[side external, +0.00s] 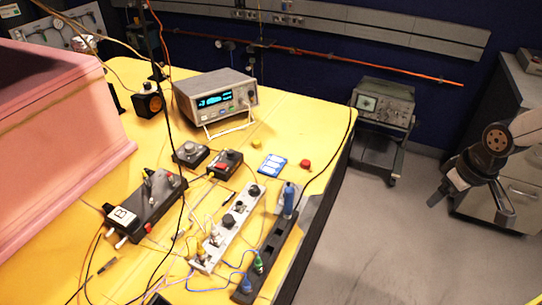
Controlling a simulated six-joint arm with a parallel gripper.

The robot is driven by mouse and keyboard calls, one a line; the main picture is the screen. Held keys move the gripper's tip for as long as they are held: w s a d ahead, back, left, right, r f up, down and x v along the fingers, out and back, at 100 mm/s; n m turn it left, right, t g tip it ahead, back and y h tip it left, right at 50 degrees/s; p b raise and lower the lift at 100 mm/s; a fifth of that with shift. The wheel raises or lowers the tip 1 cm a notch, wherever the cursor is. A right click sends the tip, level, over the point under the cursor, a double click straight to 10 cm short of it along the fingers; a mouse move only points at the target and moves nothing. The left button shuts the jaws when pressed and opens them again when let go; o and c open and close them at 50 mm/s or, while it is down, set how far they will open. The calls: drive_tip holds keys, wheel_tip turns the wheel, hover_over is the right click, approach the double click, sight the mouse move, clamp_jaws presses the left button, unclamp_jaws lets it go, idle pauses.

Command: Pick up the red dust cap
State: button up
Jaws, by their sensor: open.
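A small red dust cap (305,163) lies on the yellow tabletop (318,125), near the table's right edge. It stands apart from the things around it. My gripper (470,208) is at the far right of the side external view, well to the right of the cap and beyond the table's edge in the picture. Its two fingers are spread apart and nothing is between them.
A blue card (272,165) lies left of the cap, and a small yellow cap (256,143) lies behind it. A bench instrument (215,100), black boxes (226,165) and a white connector strip (228,228) with cables crowd the left and front. A dark cable runs along the right edge.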

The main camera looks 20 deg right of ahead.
drive_tip(key=w+a+n+y, duration=0.1)
drive_tip(key=w+a+n, duration=0.25)
drive_tip(key=w, duration=0.45)
drive_tip(key=w+a+n+y, duration=0.15)
drive_tip(key=w+n, duration=0.25)
drive_tip(key=w, duration=0.4)
drive_tip(key=n+g+y, duration=0.1)
drive_tip(key=n+y, duration=0.1)
drive_tip(key=n, duration=0.5)
approach(307, 162)
drive_tip(key=shift+w+a+f, duration=0.25)
drive_tip(key=shift+w+f, duration=0.05)
drive_tip(key=shift+w, duration=0.1)
drive_tip(key=shift+f, duration=0.1)
drive_tip(key=shift+x, duration=1.2)
drive_tip(key=shift+s+f+g, duration=0.1)
drive_tip(key=shift+f+g, duration=0.05)
drive_tip(key=shift+g, duration=0.15)
drive_tip(key=shift+x, duration=2.5)
drive_tip(key=shift+c, duration=0.2)
